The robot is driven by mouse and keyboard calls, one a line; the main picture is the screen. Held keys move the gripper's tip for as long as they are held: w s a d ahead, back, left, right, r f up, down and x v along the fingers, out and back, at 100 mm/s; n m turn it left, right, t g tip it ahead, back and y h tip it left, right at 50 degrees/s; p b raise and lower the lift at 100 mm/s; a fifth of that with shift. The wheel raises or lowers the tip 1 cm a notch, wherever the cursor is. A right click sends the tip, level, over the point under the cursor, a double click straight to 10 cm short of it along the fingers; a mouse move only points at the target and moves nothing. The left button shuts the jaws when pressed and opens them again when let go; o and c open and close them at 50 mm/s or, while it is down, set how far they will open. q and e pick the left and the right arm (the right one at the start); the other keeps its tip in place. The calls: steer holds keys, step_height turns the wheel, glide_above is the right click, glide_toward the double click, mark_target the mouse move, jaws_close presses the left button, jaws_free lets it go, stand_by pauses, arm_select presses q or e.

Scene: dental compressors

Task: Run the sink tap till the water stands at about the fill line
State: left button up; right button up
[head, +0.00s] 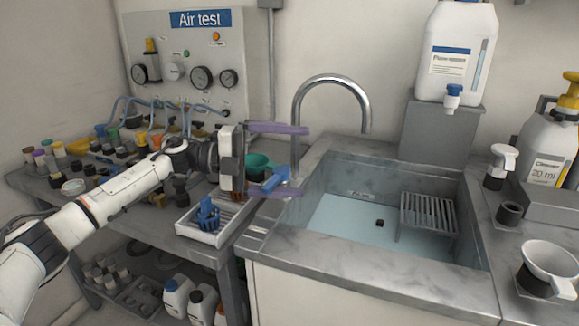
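The grey stone sink (470,215) holds pale bluish water, or has a pale blue floor (335,225); I cannot tell how deep any water is. A small dark mark (361,193) with lettering too small to read is on its back wall, just above the pale blue area. The chrome gooseneck tap (333,78) arches over the back left; no stream shows at its spout. A blue lever (279,179) is at the sink's left side. My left gripper (307,158) has its purple fingers wide apart, the lower one close by the lever; touching is unclear. My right gripper is out of view.
A slotted grey rack (428,213) and a small dark square (379,223) are in the sink. A white tray (207,235) with a blue item sits left of it. A large white canister (458,50) stands behind. Bottles and a white cup (550,262) are at right.

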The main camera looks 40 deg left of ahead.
mark_target(268, 182)
arm_select(q)
steer(key=shift+r, duration=0.7)
steer(key=shift+c, duration=0.4)
steer(key=shift+s, duration=0.15)
steer(key=shift+s+a+f+b, duration=0.15)
steer(key=shift+s+a+b, duration=0.15)
steer(key=shift+a+b, duration=0.1)
steer(key=shift+c, duration=0.4)
steer(key=shift+b+v, duration=0.8)
steer(key=shift+v, duration=1.05)
steer(key=shift+c, duration=1)
steer(key=shift+s+a+f+b, duration=0.2)
steer(key=shift+s+a+b, duration=0.45)
steer(key=shift+a, duration=0.35)
steer(key=shift+c, duration=0.6)
steer(key=shift+b+v, duration=0.5)
steer(key=shift+v, duration=0.35)
steer(key=shift+c, duration=0.5)
steer(key=shift+s+a, duration=0.25)
steer(key=c, duration=0.5)
steer(key=shift+s+a+r+b, duration=0.1)
steer(key=shift+s+a+b, duration=0.1)
steer(key=shift+s+b, duration=0.2)
steer(key=shift+c, duration=1.3)
steer(key=shift+s+a+f+b, duration=0.2)
steer(key=shift+s+a+b, duration=0.25)
steer(key=shift+a+b, duration=0.15)
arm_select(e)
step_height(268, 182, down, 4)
